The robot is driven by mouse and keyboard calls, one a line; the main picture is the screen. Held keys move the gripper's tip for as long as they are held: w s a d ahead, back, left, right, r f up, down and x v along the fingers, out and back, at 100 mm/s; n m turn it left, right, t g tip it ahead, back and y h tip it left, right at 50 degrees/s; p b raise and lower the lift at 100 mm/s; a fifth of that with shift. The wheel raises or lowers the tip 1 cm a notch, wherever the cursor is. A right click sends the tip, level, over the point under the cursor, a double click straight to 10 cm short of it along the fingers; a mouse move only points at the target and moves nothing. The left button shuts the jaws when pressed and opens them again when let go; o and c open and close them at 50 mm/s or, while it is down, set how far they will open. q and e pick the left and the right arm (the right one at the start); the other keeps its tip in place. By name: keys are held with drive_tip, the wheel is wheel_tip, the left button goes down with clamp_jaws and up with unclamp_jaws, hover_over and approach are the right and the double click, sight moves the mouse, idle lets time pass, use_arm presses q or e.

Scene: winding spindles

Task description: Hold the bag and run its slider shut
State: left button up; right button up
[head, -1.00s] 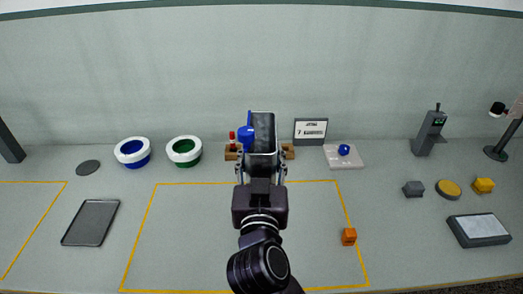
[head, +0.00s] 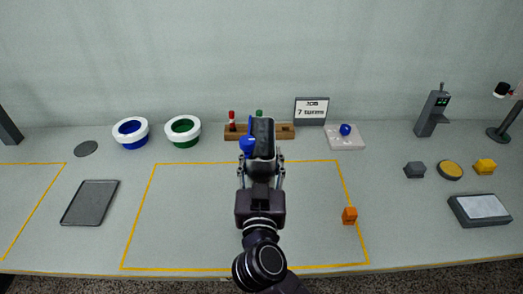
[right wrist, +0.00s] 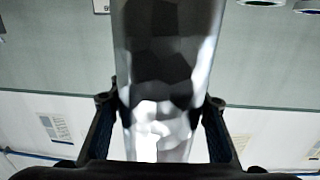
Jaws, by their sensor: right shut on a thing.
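My right gripper (head: 262,160) is in the middle of the head view, above the table. It is shut on a grey, shiny thing (head: 264,132), which stands up between the fingers. In the right wrist view the held thing (right wrist: 160,60) runs up from between the two dark fingers, with dark and bright facets. A blue part (head: 247,146) shows at its left; I cannot tell if it belongs to the held thing. I can make out no bag or slider. My left gripper is not in view.
A wooden rack (head: 285,132) with a red-topped piece (head: 232,120) stands behind. A sign (head: 311,111) reads 7 turns. The outlined area (head: 190,220) is mostly clear.

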drive_tip(key=shift+f+b, duration=1.3)
drive_tip(key=shift+f, duration=3.45)
drive_tip(key=shift+f, duration=0.65)
drive_tip(key=o, duration=1.3)
drive_tip(key=shift+o, duration=0.2)
drive_tip(key=s, duration=1.2)
drive_tip(key=shift+a, duration=0.25)
